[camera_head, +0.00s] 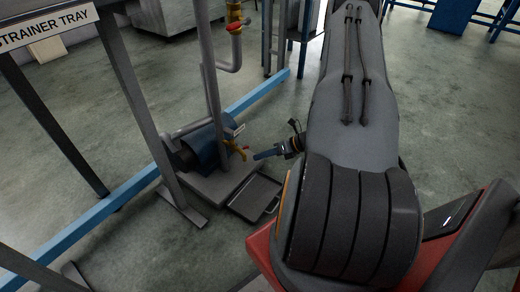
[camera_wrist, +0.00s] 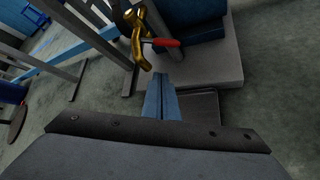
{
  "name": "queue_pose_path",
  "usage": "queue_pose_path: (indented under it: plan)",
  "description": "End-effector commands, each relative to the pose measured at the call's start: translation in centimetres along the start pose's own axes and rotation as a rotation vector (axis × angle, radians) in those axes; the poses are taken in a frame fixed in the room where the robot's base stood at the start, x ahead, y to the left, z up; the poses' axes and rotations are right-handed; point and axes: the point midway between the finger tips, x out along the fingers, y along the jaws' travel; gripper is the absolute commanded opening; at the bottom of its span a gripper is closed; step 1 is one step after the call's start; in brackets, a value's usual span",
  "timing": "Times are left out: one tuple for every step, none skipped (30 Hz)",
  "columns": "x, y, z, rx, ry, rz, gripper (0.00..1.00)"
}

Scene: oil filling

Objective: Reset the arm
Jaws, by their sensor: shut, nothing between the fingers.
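My gripper (camera_head: 268,154) has blue fingers and shows beyond my large grey and black arm in the head view. It also shows in the wrist view (camera_wrist: 161,82), with the blue fingers together and nothing between them. A brass tap (camera_head: 238,149) with a red handle lies just to the left of the fingertips in the head view. In the wrist view the brass tap (camera_wrist: 140,42) and its red handle (camera_wrist: 166,43) are just beyond the fingertips, and I see a gap between them and the gripper. Part of my arm's wrist is hidden behind the arm links.
A blue pump body (camera_head: 205,145) sits on a grey plinth (camera_head: 203,190). A dark shallow tray (camera_head: 256,196) lies on the floor beside it. A frame signed "STRAINER TRAY" (camera_head: 45,27) stands at left, and a vertical pipe (camera_head: 209,70) rises by the pump. Open floor (camera_head: 450,110) lies at right.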

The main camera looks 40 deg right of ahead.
Motion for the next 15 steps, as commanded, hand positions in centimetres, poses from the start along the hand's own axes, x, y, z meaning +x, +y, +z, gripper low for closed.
queue_pose_path:
  plan:
    - [-1.8, 0.1, 0.7, -0.005, -0.005, -0.005, 0.00]
    - [-2.6, 0.1, 0.7, -0.004, -0.005, -0.006, 0.00]
    - [-3.6, 0.1, 0.7, -0.003, -0.006, -0.008, 0.00]
    - [-4.3, 0.1, 0.6, -0.002, -0.008, -0.009, 0.00]
    - [-5.1, 0.0, 0.6, 0.000, -0.008, -0.010, 0.00]
    - [-6.0, -0.1, 0.6, 0.000, -0.010, -0.011, 0.00]
    - [-6.6, -0.1, 0.5, 0.001, -0.010, -0.011, 0.00]
    - [-7.1, -0.1, 0.5, 0.001, -0.010, -0.011, 0.00]
    - [-7.7, -0.1, 0.5, 0.001, -0.011, -0.011, 0.00]
    - [-8.1, 0.0, 0.5, 0.002, -0.011, -0.011, 0.00]
    - [-8.5, 0.0, 0.5, 0.002, -0.010, -0.011, 0.00]
    - [-8.9, 0.0, 0.4, 0.002, -0.010, -0.010, 0.00]
    - [-9.2, 0.0, 0.4, 0.002, -0.010, -0.010, 0.00]
    - [-9.4, 0.0, 0.4, 0.001, -0.010, -0.010, 0.00]
    - [-9.6, 0.1, 0.4, 0.001, -0.009, -0.009, 0.00]
